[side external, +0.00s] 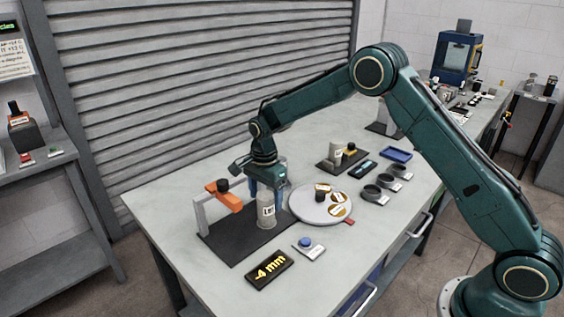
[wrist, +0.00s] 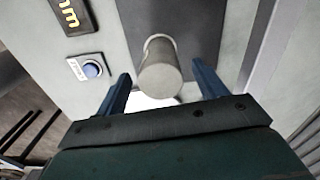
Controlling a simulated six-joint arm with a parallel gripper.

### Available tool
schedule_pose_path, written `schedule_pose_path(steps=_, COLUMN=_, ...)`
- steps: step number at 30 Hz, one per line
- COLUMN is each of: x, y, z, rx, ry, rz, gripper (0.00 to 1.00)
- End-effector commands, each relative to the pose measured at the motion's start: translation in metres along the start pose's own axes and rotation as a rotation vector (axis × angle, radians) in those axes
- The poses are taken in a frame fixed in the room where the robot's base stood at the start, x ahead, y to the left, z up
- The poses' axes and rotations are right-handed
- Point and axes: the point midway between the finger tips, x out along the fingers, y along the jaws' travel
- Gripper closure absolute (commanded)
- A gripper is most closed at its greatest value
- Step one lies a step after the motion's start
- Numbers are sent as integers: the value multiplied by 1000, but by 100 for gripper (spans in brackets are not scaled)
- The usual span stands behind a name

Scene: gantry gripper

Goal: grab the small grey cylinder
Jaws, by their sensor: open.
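The small grey cylinder (side external: 267,212) stands upright on the black plate (side external: 233,247), with a white label on its side. My gripper (side external: 268,188) points down at the cylinder, its blue fingers open and empty. In the wrist view the cylinder (wrist: 160,75) appears between the two fingertips, with a visible gap on each side. Its near end is at about fingertip level in that view; the exact depth is hard to tell.
An orange-topped stand (side external: 224,195) rises left of the cylinder. A round silver tray (side external: 307,215) with discs lies close on the right. A "-4 mm" display (side external: 269,270) and a blue button (side external: 306,243) are in front. Several dark cups (side external: 373,193) stand farther right.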

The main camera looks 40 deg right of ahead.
Motion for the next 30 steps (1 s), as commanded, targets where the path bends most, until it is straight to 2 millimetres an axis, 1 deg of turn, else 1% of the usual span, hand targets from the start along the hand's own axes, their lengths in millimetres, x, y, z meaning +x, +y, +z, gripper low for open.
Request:
schedule_pose_path(steps=3, x=15, y=0, z=0, rx=0, ry=0, rz=3, gripper=29)
schedule_pose_path(steps=8, x=24, y=0, z=0, rx=0, ry=0, rz=0, gripper=29)
schedule_pose_path(steps=23, x=25, y=0, z=0, rx=0, ry=0, rz=-1, gripper=29)
schedule_pose_path(steps=24, x=25, y=0, z=0, rx=0, ry=0, rz=-1, gripper=33)
schedule_pose_path(steps=26, x=25, y=0, z=0, rx=0, ry=0, rz=-1, gripper=45)
schedule_pose_path(steps=30, x=25, y=0, z=0, rx=0, ry=0, rz=-1, gripper=72)
